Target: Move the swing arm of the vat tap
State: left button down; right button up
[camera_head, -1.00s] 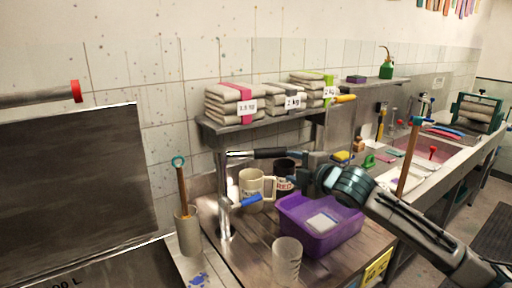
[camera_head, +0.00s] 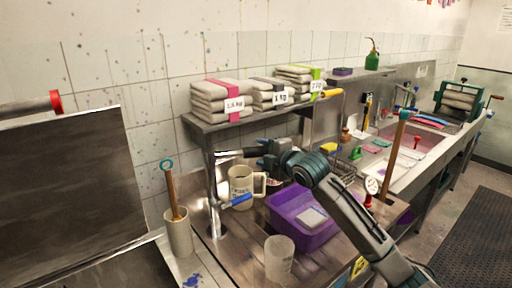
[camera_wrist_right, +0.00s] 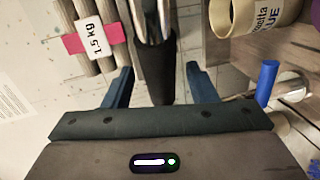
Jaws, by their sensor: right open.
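The vat tap has an upright metal post (camera_head: 213,195) beside the purple tub, with a blue lever (camera_head: 237,201) low on it. Its swing arm reaches right from the top of the post and carries a black sleeve (camera_head: 249,152). My right gripper (camera_head: 264,155) is at the sleeve's outer part and covers its end in the head view. In the right wrist view, the open gripper (camera_wrist_right: 158,74) has the black sleeve (camera_wrist_right: 155,60) between its two blue fingers, with gaps at the sides. The left gripper is not in view.
A cream mug (camera_head: 240,187) stands just below the swing arm. A shelf (camera_head: 235,124) with folded cloth stacks (camera_head: 222,97) is close above. A beige holder (camera_head: 178,233) stands left of the post.

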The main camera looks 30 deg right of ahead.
jog(key=shift+w+a+f+p, duration=0.1)
jog(key=shift+w+f+p, duration=0.15)
jog(key=shift+w, duration=0.7)
jog(key=shift+w+a+f+p, duration=0.1)
jog(key=shift+w+p, duration=0.15)
jog(key=shift+w, duration=0.65)
jog(key=shift+d, duration=0.1)
grip_shut()
